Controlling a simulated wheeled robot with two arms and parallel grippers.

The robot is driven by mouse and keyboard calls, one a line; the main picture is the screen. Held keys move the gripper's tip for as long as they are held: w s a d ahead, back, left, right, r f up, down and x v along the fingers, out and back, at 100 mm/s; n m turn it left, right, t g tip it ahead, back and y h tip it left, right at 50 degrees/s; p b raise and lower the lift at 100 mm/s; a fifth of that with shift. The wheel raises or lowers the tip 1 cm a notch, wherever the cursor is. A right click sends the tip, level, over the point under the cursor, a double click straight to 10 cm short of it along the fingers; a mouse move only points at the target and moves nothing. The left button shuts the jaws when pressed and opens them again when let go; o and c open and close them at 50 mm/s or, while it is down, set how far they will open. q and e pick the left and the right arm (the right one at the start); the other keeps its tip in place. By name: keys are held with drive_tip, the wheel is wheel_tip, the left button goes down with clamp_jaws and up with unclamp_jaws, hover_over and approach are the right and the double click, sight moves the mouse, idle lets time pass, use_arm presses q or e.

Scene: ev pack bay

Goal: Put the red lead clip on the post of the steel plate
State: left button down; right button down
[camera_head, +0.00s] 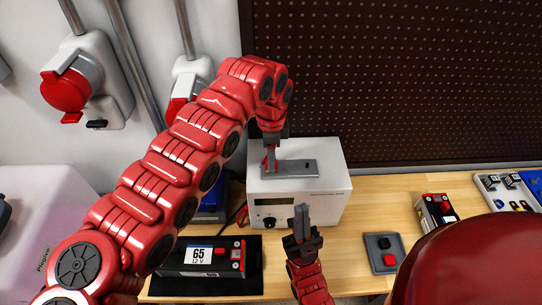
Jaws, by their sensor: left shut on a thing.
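The steel plate (296,170) is a flat grey strip lying on top of a white bench instrument (325,185). A small dark post (308,166) stands up on its right part. My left gripper (270,158) points down over the left end of the plate and is shut on a small red piece, which looks like the red lead clip (264,160). The fingers hide most of the clip, and I cannot tell whether it touches the plate. My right gripper (302,212) points up in front of the instrument, apart from the plate; its finger gap is unclear.
A battery unit marked 65 (200,256) lies on a black mat at the front left. Another red-black device (437,212) and a parts tray (497,190) stand farther right. Bare wood lies between.

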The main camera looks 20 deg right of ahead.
use_arm(q)
drive_tip(key=shift+c, duration=1.7)
unclamp_jaws()
drive_tip(key=shift+r, duration=0.1)
drive_tip(key=shift+r+b, duration=0.3)
drive_tip(key=shift+b, duration=0.05)
wheel_tip(320, 180, up, 8)
drive_tip(key=shift+d+b, duration=0.1)
drive_tip(key=shift+b, duration=1.1)
wheel_tip(320, 180, up, 8)
drive_tip(key=p, duration=0.8)
drive_tip(key=shift+r, duration=0.25)
